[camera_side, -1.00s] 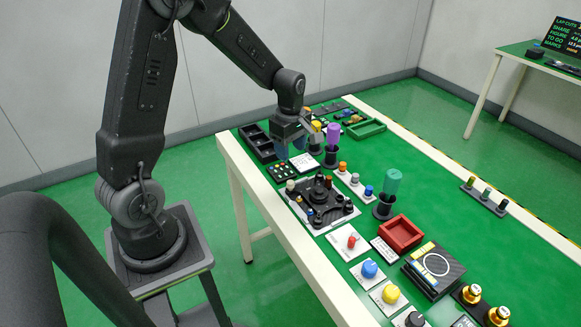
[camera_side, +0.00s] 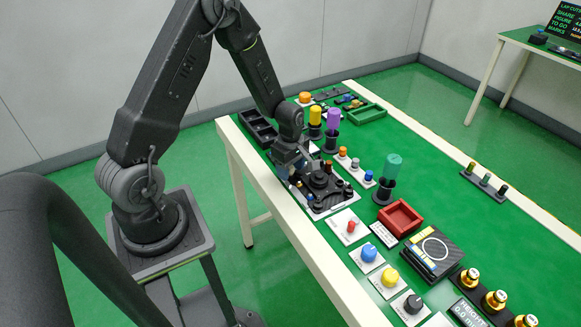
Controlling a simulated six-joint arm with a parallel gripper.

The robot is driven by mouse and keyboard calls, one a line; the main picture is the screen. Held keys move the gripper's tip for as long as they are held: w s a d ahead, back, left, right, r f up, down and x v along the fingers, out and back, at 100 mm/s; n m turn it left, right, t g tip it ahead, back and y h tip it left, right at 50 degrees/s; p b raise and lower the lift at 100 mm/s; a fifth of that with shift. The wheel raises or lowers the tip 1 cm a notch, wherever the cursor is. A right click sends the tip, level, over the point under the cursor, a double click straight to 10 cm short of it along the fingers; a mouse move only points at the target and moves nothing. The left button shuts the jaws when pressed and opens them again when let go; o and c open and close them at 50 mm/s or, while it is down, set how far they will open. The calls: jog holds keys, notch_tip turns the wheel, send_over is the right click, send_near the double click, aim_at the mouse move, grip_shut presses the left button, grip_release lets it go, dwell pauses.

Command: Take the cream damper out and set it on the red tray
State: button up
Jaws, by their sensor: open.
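My gripper (camera_side: 289,168) is open and low over the left end of the black fixture (camera_side: 321,187), which sits on a pale plate. The cream damper is hidden behind my gripper, so I cannot tell whether the fingers are around it or beside it. Several small dark and coloured parts stand on the fixture. The red tray (camera_side: 398,218) is empty and lies to the right of the fixture, nearer the camera.
A teal cylinder in a black holder (camera_side: 386,187) stands just behind the red tray. A row of small knobs (camera_side: 355,165) lies behind the fixture. Yellow and purple cylinders (camera_side: 333,119) stand farther back.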

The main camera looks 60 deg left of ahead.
jog(key=shift+c, duration=0.3)
grip_shut()
dwell(0.4)
jog(key=shift+r, duration=0.4)
jog(key=shift+r, duration=0.7)
jog(key=shift+r, duration=0.45)
